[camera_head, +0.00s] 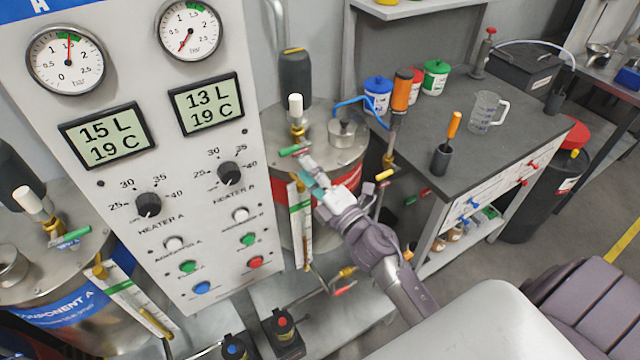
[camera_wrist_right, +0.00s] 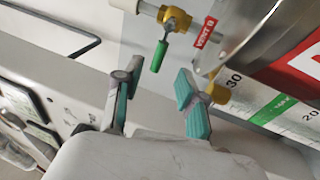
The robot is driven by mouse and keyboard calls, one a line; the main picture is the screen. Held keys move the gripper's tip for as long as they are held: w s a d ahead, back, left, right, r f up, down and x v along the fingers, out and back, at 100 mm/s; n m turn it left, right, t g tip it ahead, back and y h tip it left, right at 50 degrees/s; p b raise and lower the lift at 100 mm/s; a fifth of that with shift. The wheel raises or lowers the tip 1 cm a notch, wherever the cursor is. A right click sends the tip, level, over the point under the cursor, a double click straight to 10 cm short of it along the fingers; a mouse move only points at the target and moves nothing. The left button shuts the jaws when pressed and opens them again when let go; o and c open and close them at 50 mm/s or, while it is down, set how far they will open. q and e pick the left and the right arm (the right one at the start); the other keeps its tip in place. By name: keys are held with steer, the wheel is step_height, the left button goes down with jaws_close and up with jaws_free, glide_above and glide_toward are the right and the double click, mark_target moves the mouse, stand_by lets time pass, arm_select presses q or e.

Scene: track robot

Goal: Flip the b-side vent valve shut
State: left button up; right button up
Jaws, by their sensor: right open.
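The b-side vent valve is a brass fitting (camera_wrist_right: 178,19) with a green lever (camera_wrist_right: 158,56) and a red tag reading VENT B (camera_wrist_right: 206,31) in the right wrist view. The lever hangs down at a slant from the fitting, in line with the gap between my fingers and beyond their tips. In the head view the green lever (camera_head: 293,150) sits on top of the b-side tank (camera_head: 342,131). My right gripper (camera_head: 306,171) is open and empty just below it; its teal-padded fingers (camera_wrist_right: 156,76) are spread apart. My left gripper is out of view.
The control panel (camera_head: 150,125), with gauges and knobs, stands close left of the right gripper. A similar a-side tank (camera_head: 105,215) is farther left. A grey workbench (camera_head: 470,125) with containers and a measuring jug (camera_head: 487,113) is to the right. A scale (camera_wrist_right: 285,98) runs beside the tank.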

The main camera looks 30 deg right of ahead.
steer(key=v, duration=0.4)
steer(key=shift+s+f, duration=0.1)
steer(key=shift+s, duration=0.3)
steer(key=s+f+m+g+h, duration=0.1)
steer(key=s+f+m+g, duration=0.25)
steer(key=f, duration=0.85)
steer(key=s+f+m+g+h+b, duration=0.15)
steer(key=f+m, duration=0.25)
steer(key=f, duration=0.8)
steer(key=s+f+m+g+h, duration=0.1)
steer(key=s+f+m+g, duration=0.25)
steer(key=f, duration=0.85)
steer(key=s+a+f+m+g, duration=0.1)
steer(key=s+f+m+g, duration=0.3)
steer(key=s+f, duration=0.9)
steer(key=s+f+m+g, duration=0.1)
steer(key=s+f+g, duration=0.2)
steer(key=s, duration=0.7)
steer(key=s+f+m+g, duration=0.2)
steer(key=s+f, duration=0.4)
steer(key=s, duration=0.4)
steer(key=shift+a+g+b, duration=0.35)
steer(key=shift+a+g, duration=0.05)
steer(key=shift+g, duration=0.25)
